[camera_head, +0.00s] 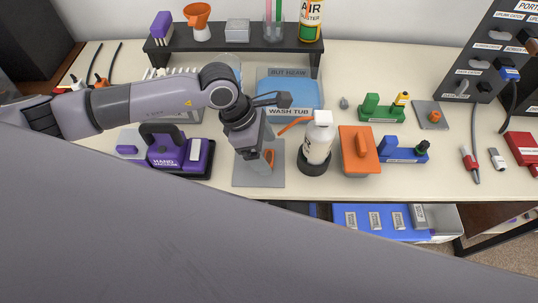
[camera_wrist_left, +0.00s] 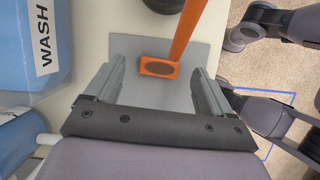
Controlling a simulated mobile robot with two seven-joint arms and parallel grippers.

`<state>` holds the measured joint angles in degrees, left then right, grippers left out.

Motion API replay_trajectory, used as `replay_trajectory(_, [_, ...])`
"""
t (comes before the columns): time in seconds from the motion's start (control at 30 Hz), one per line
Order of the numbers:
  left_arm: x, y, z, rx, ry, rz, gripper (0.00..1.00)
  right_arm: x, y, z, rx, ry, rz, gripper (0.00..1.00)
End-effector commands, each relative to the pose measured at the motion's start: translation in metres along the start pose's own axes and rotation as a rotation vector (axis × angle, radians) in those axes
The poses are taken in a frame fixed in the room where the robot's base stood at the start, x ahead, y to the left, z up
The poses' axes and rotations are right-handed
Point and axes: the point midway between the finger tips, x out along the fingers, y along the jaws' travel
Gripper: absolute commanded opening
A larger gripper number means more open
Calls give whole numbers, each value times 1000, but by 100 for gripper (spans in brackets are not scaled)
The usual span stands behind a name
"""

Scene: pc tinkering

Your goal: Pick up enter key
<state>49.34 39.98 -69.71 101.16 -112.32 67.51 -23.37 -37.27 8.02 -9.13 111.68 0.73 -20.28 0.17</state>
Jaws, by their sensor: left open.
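I cannot make out a key that is clearly an enter key in either view. My left gripper (camera_head: 259,157) is open above a flat grey mat (camera_head: 248,178) near the table's front edge. An orange block with a dark oval face (camera_wrist_left: 159,67) and an orange bar beside it lie between and beyond the fingertips in the left wrist view. Some of that orange also shows by the fingers in the head view (camera_head: 269,157). In the left wrist view the open gripper (camera_wrist_left: 155,85) has nothing between its fingers.
The blue wash tub (camera_head: 290,92) stands behind the gripper. A white bottle (camera_head: 318,142) stands close on its right, then an orange-lidded box (camera_head: 360,152). A purple hand vacuum (camera_head: 178,152) is on the left. A dark shelf (camera_head: 232,47) runs along the back.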

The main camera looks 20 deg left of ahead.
Motion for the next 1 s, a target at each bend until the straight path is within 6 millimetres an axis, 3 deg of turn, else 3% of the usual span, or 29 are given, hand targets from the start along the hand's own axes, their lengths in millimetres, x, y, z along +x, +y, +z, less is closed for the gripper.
replay_trajectory(0.13, [15, -1, 0, 0, -2, -1, 83, -1, 0, -1, 0, 0, 0, 43])
replay_trajectory(0.37, [17, -1, 0, 1, -2, -1, 83, 0, 0, -1, 0, 0, 0, 43])
replay_trajectory(0.47, [17, -1, 0, 0, -2, 0, 57, 0, 0, -1, 0, 0, 0, 43])
replay_trajectory(0.57, [17, 0, 0, 0, -3, 0, 24, 0, 0, -1, 0, 0, 0, 43])
replay_trajectory(1.0, [14, 0, 2, 0, -4, 1, 24, 0, 0, -1, 0, 1, 0, 43])
